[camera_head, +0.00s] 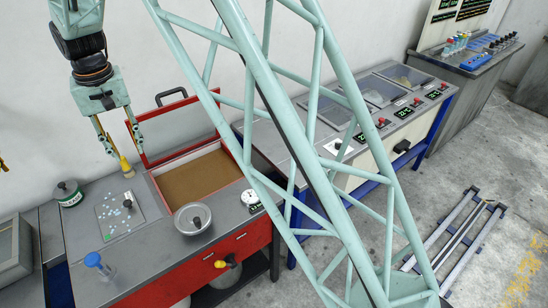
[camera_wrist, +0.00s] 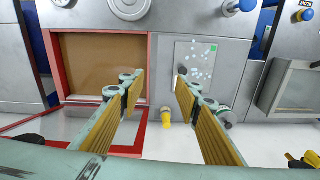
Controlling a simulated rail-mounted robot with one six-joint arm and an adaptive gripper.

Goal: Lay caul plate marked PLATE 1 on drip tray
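My gripper (camera_head: 119,131) hangs above the back of the left bench, pointing down, with its two fingers apart and nothing between them. In the wrist view its fingertips (camera_wrist: 159,80) are also spread and empty. A flat grey plate with pale blue-white specks and a green mark (camera_head: 119,213) lies on the bench below and in front of the gripper; it also shows in the wrist view (camera_wrist: 196,64). I can read no PLATE 1 marking, and cannot tell whether this is the caul plate or the drip tray.
A red-framed box with a brown bed (camera_head: 203,178) stands open right of the speckled plate, its lid raised behind. A yellow-topped item (camera_head: 126,166), a canister (camera_head: 68,193), a round lidded pot (camera_head: 192,219) and a blue-knobbed item (camera_head: 94,261) stand around the plate.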

